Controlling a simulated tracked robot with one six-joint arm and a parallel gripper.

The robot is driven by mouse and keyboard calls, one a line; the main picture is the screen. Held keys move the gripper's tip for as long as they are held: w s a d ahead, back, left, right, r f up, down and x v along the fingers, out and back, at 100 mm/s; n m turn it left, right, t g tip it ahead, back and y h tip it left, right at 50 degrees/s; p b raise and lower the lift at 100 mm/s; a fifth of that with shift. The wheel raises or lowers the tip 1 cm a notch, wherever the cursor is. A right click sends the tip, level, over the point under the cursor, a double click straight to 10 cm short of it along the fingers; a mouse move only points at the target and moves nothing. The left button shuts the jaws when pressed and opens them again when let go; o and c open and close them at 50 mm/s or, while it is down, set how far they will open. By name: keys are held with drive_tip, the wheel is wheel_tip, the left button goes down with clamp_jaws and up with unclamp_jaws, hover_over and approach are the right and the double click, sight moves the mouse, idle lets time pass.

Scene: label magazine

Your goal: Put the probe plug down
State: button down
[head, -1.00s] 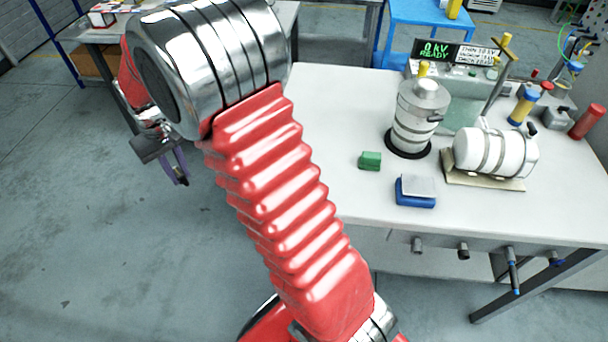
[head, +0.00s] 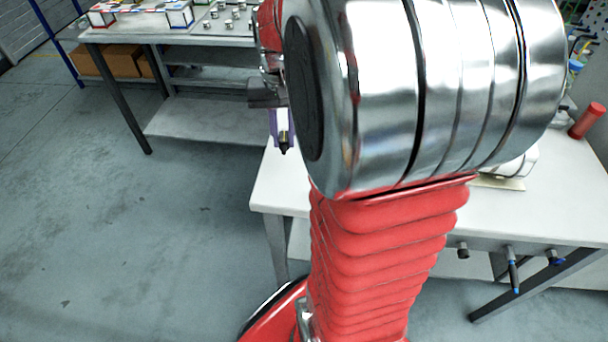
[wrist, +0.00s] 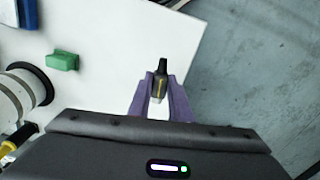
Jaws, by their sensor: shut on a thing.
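My gripper (wrist: 161,98) has purple fingers and is shut on the probe plug (wrist: 161,72), which has a black tip and a pale body with a yellow mark. In the wrist view the plug is seen against the white table (wrist: 115,40), near its edge. In the head view my gripper (head: 282,128) shows just left of my arm's large metal joint, with the plug's dark tip (head: 284,149) pointing down by the table's left end. I cannot tell how high it is above the table.
A green block (wrist: 62,60), a blue object (wrist: 35,12) and a banded cylinder (wrist: 15,105) stand to the left in the wrist view. Bare table lies around the plug, with floor beyond the edge. My arm hides most of the table in the head view; a red cylinder (head: 588,121) shows.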

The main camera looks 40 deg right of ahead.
drive_tip(key=shift+m, duration=0.9)
drive_tip(key=s, duration=0.1)
drive_tip(key=s+d+r, duration=0.1)
drive_tip(key=s, duration=0.1)
drive_tip(key=s+d, duration=0.1)
drive_tip(key=shift+s+r, duration=0.25)
drive_tip(key=shift+s, duration=0.1)
drive_tip(key=shift+f, duration=3.15)
drive_tip(key=shift+f, duration=1.9)
drive_tip(key=c, duration=1.6)
unclamp_jaws()
drive_tip(key=shift+f, duration=0.1)
